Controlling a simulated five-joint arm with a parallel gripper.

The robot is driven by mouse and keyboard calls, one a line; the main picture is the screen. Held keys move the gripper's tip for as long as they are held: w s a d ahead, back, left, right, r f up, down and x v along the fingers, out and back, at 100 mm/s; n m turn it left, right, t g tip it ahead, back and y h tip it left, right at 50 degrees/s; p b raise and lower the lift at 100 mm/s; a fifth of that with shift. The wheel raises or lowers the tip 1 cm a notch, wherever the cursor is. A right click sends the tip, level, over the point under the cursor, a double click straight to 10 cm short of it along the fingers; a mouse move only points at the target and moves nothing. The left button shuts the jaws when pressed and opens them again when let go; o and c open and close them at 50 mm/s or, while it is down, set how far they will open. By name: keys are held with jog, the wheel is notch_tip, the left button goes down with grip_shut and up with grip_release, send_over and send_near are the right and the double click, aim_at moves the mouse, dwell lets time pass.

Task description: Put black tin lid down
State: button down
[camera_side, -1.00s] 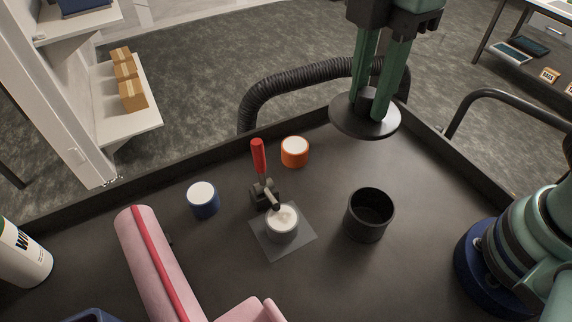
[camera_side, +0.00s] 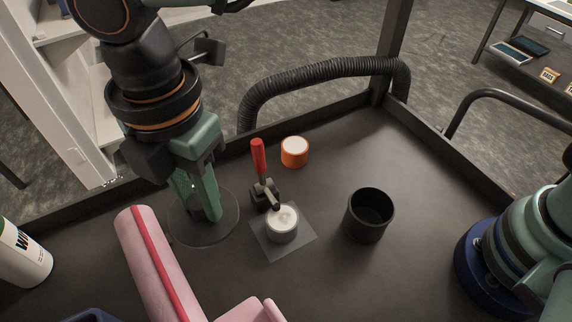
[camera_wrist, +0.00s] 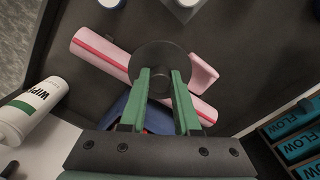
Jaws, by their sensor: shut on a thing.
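My gripper (camera_side: 207,214) is shut on the knob of the black tin lid (camera_side: 177,222), a flat dark disc. It is at the left of the bench in the side view, beside the pink roll. In the wrist view the lid (camera_wrist: 160,52) sits between and beyond my green fingertips (camera_wrist: 161,77), over the pink roll. I cannot tell how high the lid is above the bench. The black tin (camera_side: 367,225) stands upright and open on the right of the bench, apart from the lid.
A pink roll (camera_side: 152,265) lies at the front left. A red-handled clamp (camera_side: 259,160) stands by a white-topped pot (camera_side: 282,228) on a grey plate. An orange jar (camera_side: 295,152) is behind. Bench around the tin is clear.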

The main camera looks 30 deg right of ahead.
notch_tip(320, 180, down, 18)
jog(key=shift+f, duration=0.15)
dwell(0.4)
jog(key=shift+f, duration=0.2)
jog(key=c, duration=0.6)
grip_release()
jog(key=shift+r, duration=0.1)
